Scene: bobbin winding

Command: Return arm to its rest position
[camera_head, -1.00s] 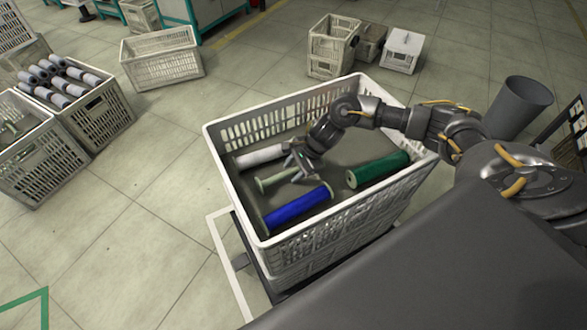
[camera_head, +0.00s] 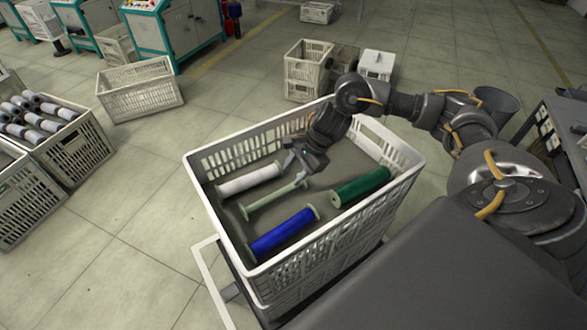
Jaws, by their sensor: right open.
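My right arm comes in from the right and reaches over the near white crate (camera_head: 408,192). My right gripper (camera_head: 294,166) is open and empty, above the crate's far part. Inside the crate lie a white bobbin (camera_head: 250,179), an empty pale green bobbin (camera_head: 272,198), a blue bobbin (camera_head: 283,233) and a green bobbin (camera_head: 360,187). The gripper is above the far end of the pale green bobbin; whether they touch cannot be told. My left gripper does not show.
Crates with white and grey bobbins (camera_head: 40,122) stand at the left. An empty crate (camera_head: 140,90) and stacked crates (camera_head: 305,70) stand farther back. A grey bin (camera_head: 497,104) and a workbench (camera_head: 555,135) are at the right. Floor left of the near crate is clear.

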